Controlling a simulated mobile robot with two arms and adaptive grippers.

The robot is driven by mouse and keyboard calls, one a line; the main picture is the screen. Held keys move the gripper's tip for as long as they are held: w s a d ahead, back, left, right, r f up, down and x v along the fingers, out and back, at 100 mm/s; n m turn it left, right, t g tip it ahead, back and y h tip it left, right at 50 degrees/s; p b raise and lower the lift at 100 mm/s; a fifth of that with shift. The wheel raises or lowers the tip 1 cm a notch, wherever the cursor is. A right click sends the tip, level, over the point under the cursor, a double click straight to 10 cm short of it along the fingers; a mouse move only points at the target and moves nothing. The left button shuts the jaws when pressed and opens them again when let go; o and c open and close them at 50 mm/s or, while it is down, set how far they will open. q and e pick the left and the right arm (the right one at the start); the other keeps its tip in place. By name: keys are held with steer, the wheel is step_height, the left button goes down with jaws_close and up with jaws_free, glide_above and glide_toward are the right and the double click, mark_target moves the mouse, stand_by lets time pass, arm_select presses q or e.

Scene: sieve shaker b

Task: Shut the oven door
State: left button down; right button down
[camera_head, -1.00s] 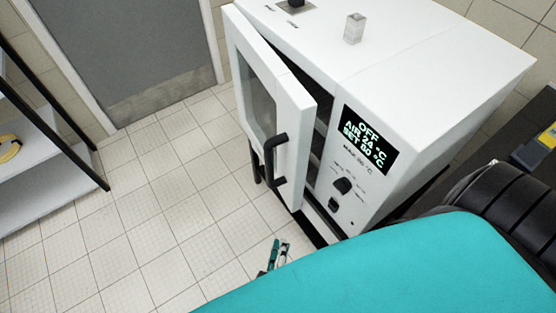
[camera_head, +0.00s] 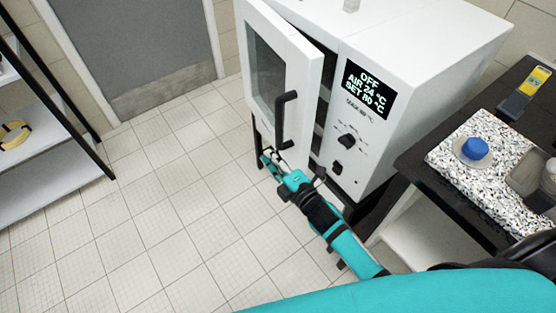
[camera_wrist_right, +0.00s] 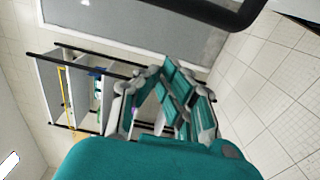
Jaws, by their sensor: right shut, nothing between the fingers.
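The white oven (camera_head: 410,60) stands at the back with its display reading OFF. Its door (camera_head: 284,75) is partly open, swung out to the left, with a dark gap at its right edge. The door has a black bar handle (camera_head: 281,118). My right gripper (camera_head: 268,158) is shut and empty, just below the door's lower edge and handle; I cannot tell whether it touches the door. In the right wrist view the shut fingers (camera_wrist_right: 172,85) show, with a black bar, apparently the handle (camera_wrist_right: 235,18), above them. My left gripper is not in view.
A dark bench (camera_head: 410,165) at the right holds a speckled slab (camera_head: 450,158), a blue-capped item (camera_head: 475,148) and a yellow-grey device (camera_head: 525,92). A shelf rack (camera_head: 45,165) stands at the left. The tiled floor (camera_head: 170,220) between is clear.

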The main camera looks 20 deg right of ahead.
steer(key=w+d+p, duration=0.1)
steer(key=w, duration=0.5)
steer(key=shift+w+d, duration=0.2)
steer(key=shift+d, duration=0.05)
